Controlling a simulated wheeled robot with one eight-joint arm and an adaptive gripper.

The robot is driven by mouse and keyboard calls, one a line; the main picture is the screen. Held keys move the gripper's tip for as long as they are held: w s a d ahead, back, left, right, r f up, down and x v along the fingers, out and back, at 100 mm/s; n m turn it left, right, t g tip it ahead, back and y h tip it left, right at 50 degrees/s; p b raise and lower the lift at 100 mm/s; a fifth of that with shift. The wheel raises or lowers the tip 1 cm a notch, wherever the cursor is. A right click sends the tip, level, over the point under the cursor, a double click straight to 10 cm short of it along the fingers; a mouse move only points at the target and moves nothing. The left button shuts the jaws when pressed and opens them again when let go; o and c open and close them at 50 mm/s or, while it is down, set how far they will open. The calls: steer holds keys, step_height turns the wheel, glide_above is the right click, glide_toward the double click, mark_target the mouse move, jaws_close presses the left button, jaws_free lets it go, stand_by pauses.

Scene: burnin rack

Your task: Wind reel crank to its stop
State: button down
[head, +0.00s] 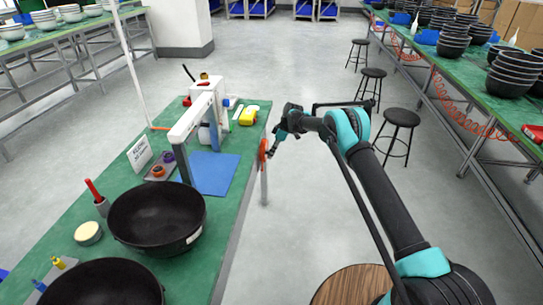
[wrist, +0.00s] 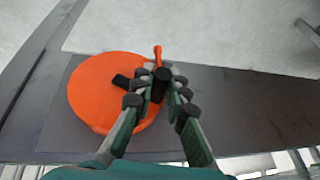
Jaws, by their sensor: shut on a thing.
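The reel (wrist: 98,98) is an orange disc with a short dark bar (wrist: 124,81) near its middle, on a grey upright face in the wrist view. A dark crank knob (wrist: 161,84) is at its right edge, between my fingertips. My gripper (wrist: 162,92) is shut on this knob; the fingers hide part of it. A small orange peg (wrist: 157,55) stands just above the knob; I cannot tell whether they touch. In the head view the reel (head: 262,152) is seen nearly edge-on at the green table's right edge, with my gripper (head: 271,151) against its right side.
Black stools (head: 401,118) stand to the right.

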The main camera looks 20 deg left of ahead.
steer(key=shift+w+r+g, duration=0.1)
steer(key=shift+r+g, duration=0.05)
steer(key=shift+g, duration=0.35)
steer(key=c, duration=1.5)
jaws_free()
steer(key=v, duration=1.2)
steer(key=shift+a, duration=0.1)
